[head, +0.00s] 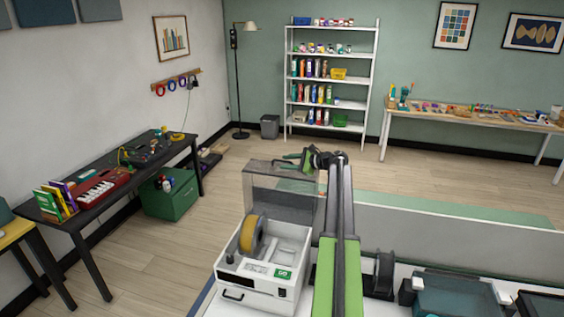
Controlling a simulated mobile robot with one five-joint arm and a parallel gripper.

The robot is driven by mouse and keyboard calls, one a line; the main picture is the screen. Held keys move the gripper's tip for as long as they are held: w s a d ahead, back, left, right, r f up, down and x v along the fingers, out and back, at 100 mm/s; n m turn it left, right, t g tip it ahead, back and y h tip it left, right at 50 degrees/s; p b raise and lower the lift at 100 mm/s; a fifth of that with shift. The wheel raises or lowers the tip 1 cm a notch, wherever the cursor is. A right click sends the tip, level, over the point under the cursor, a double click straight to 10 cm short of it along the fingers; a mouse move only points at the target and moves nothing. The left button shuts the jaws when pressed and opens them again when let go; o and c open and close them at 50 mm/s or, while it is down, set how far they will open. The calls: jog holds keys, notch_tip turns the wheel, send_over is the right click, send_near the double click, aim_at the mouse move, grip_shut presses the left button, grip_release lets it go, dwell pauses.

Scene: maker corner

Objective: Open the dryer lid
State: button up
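The dryer (262,277) is a white box with a small dark display and a green label on its front. It stands on the white table at the bottom centre. A yellow-orange spool (252,236) sits in it. Its clear, smoky lid (268,192) stands raised, roughly upright at the back, so the top is open. My gripper (290,162), with green fingers, is at the lid's upper right edge, at the end of my outstretched arm. I cannot tell whether it touches the lid or how far its fingers are apart.
A low grey panel (450,228) runs behind the table. A black bench (105,200) stands at left, shelves (330,92) at the back.

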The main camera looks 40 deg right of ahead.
jog(key=p+v, duration=0.3)
jog(key=v, duration=1.1)
jog(key=shift+s+d+p, duration=0.1)
jog(key=shift+p, duration=0.2)
